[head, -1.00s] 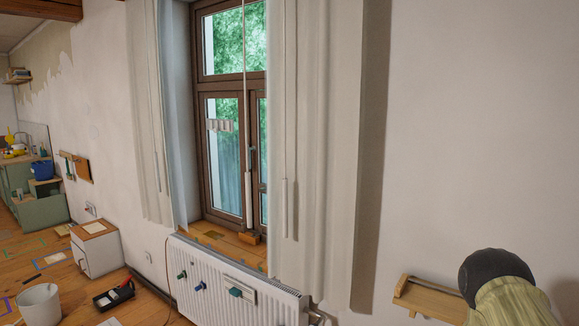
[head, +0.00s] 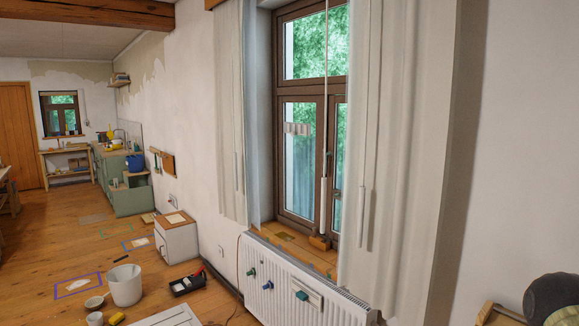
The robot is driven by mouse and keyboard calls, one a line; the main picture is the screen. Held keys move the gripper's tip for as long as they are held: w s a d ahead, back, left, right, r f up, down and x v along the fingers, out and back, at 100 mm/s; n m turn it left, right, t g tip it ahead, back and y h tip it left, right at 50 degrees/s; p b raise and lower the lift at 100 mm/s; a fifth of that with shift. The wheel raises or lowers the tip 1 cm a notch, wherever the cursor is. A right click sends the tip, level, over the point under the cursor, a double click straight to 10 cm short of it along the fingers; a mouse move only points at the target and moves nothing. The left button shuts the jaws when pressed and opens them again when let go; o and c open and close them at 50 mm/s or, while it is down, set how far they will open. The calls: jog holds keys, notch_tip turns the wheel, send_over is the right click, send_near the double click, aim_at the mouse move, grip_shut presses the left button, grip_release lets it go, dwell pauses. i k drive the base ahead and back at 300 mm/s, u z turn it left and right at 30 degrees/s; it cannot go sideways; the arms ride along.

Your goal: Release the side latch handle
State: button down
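The tall brown-framed window (head: 303,160) stands right of centre in the head view, between two pale curtains. A small dark window handle (head: 327,166) shows on the upright where the two sashes meet; it is too small to tell its exact position. The window looks shut. My gripper is not in view.
A white radiator (head: 285,285) with coloured knobs stands under the wooden sill (head: 300,248). A white cabinet (head: 177,238), a white bucket (head: 125,285) and a black tray (head: 188,284) are on the floor. A dark rounded object (head: 552,296) is at lower right.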

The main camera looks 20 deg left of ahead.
aim_at(329, 153)
jog(key=u, duration=0.7)
jog(key=i, duration=0.65)
jog(key=u, duration=0.7)
jog(key=i, duration=0.65)
jog(key=z, duration=0.1)
